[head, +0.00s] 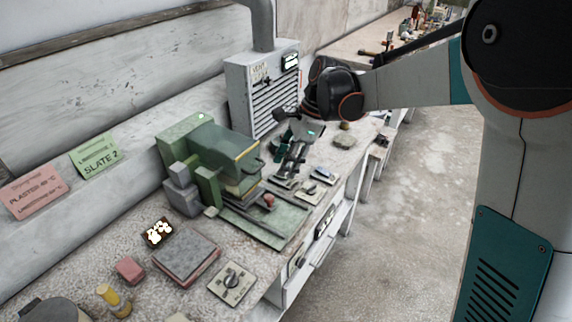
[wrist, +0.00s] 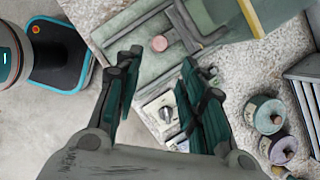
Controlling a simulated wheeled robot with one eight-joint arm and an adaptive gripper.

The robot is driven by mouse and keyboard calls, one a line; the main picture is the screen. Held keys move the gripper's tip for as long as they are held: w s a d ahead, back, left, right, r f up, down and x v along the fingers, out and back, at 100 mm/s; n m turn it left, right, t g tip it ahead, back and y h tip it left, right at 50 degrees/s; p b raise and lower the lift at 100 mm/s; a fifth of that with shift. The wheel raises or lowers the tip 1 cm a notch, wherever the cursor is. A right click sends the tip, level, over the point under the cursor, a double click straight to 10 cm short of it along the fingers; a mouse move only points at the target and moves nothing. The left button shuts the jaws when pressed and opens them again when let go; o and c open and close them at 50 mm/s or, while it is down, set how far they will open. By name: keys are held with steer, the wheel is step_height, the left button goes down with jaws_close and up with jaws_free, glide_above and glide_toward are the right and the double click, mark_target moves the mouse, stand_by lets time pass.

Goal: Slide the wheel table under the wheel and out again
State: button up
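The green grinding machine (head: 215,155) stands on the worktop, and its wheel is hidden from view, so I cannot make it out. A low green table (head: 287,222) lies at the machine's front right, with a round reddish knob (head: 268,200) on it. In the wrist view the table (wrist: 118,32) is at the top, and the pinkish knob (wrist: 159,43) lies between and just beyond my fingertips. My gripper (head: 292,156) is above the worktop, behind and right of the knob in the head view. In the wrist view my gripper (wrist: 162,63) is open and empty, apart from the knob.
A grey vent box (head: 263,88) stands behind the machine. A switch plate (head: 232,283), a slate-topped block (head: 186,255) and a pink block (head: 130,269) lie at the front. Several round pots (wrist: 264,115) show in the wrist view. Open floor (head: 410,200) lies right of the bench.

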steer(key=shift+s+d+m+p, duration=0.25)
steer(key=shift+s+m+p, duration=0.1)
steer(key=shift+m+p, duration=0.05)
steer(key=c, duration=0.4)
steer(key=s+d+m+t+p, duration=0.1)
steer(key=s+d+m+p, duration=0.1)
steer(key=s+d+m+t+h+p, duration=0.1)
steer(key=s+d+m+p, duration=0.1)
steer(key=s+m, duration=0.1)
steer(key=shift+s+d+f+m, duration=0.1)
steer(key=shift+d+m, duration=0.1)
steer(key=shift+m, duration=0.1)
jaws_close()
steer(key=shift+m, duration=0.4)
steer(key=b+x, duration=0.1)
steer(key=x, duration=0.2)
steer(key=b+x, duration=0.1)
steer(key=x, duration=0.2)
steer(key=b+x, duration=0.1)
steer(key=x, duration=0.3)
steer(key=shift+s+d+f, duration=0.1)
steer(key=shift+d+f, duration=0.05)
steer(key=shift+d, duration=0.2)
steer(key=a, duration=0.1)
steer(key=w+a+b, duration=0.1)
steer(key=shift+w+a+f, duration=0.2)
steer(key=shift+a+f, duration=0.15)
steer(key=shift+w+a+b, duration=0.3)
steer(key=shift+a+b, duration=0.05)
steer(key=shift+a, duration=0.1)
